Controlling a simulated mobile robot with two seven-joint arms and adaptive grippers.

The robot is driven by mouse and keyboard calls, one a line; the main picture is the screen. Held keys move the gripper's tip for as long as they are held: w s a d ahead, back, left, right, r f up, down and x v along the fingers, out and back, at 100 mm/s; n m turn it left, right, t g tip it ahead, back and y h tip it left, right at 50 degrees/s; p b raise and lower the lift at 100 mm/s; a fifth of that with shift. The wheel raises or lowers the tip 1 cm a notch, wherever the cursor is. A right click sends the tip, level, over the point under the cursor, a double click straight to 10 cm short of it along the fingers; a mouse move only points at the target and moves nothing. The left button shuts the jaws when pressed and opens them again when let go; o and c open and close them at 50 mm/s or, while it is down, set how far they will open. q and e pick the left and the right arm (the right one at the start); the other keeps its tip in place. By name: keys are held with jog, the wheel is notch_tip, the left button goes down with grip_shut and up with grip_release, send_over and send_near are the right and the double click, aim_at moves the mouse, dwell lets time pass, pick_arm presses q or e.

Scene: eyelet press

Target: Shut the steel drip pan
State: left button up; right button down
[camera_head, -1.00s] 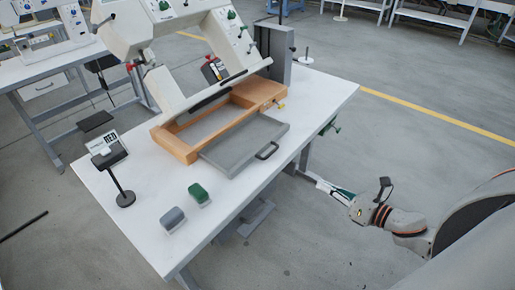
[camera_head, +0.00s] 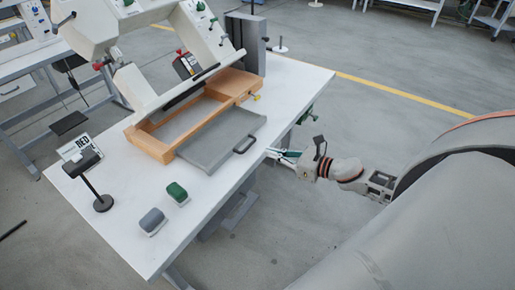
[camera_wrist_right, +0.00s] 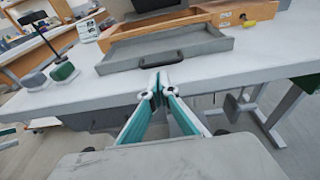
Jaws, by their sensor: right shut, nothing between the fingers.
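The steel drip pan (camera_head: 214,139) is a shallow grey tray with a dark handle (camera_head: 243,144) on its front edge. It is pulled out from the orange-brown wooden frame (camera_head: 155,147) under the eyelet press. In the right wrist view the pan (camera_wrist_right: 200,47) and its handle (camera_wrist_right: 161,58) lie straight ahead. My right gripper (camera_head: 272,153) is shut and empty, just off the table's edge. In the right wrist view its fingertips (camera_wrist_right: 158,81) are together below the handle, apart from it. My left gripper is not in view.
The pan's frame stands on a white table (camera_head: 115,222). The tabletop in front of the pan is clear.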

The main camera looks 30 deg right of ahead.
aim_at(250, 147)
jog(key=shift+p+x, duration=0.35)
jog(key=shift+x, duration=2.7)
